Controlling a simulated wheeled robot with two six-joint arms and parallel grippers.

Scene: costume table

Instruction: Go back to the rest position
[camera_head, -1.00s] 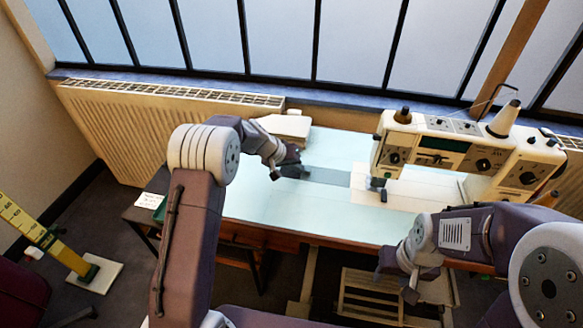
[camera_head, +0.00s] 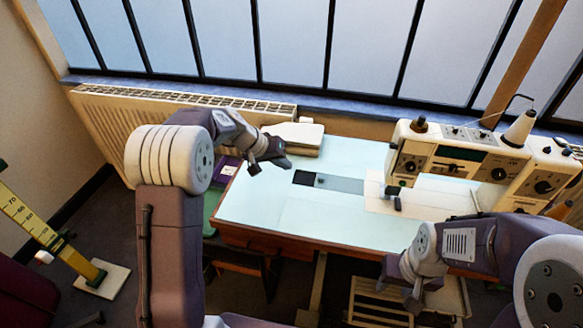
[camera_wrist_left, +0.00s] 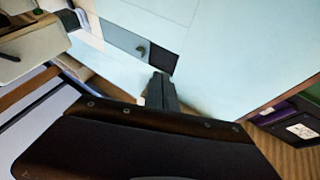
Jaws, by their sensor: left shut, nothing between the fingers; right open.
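My left gripper (camera_head: 272,158) is shut and empty, raised over the far left part of the pale blue table (camera_head: 290,215). In the left wrist view its dark closed fingers (camera_wrist_left: 160,92) point at the table, with nothing held. A grey strip with a dark left end (camera_head: 335,183) lies flat on the table, to the right of the left gripper and apart from it. My right gripper (camera_head: 400,292) is open and empty, low in front of the table's front edge at the right. Part of it is hidden by its own wrist.
A cream sewing machine (camera_head: 450,160) stands on the table's right side. A pale flat stack (camera_head: 298,137) is at the back left. A purple item (camera_head: 227,170) lies by the left edge. A yellow measuring post (camera_head: 40,228) stands on the floor at left. The table's front middle is clear.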

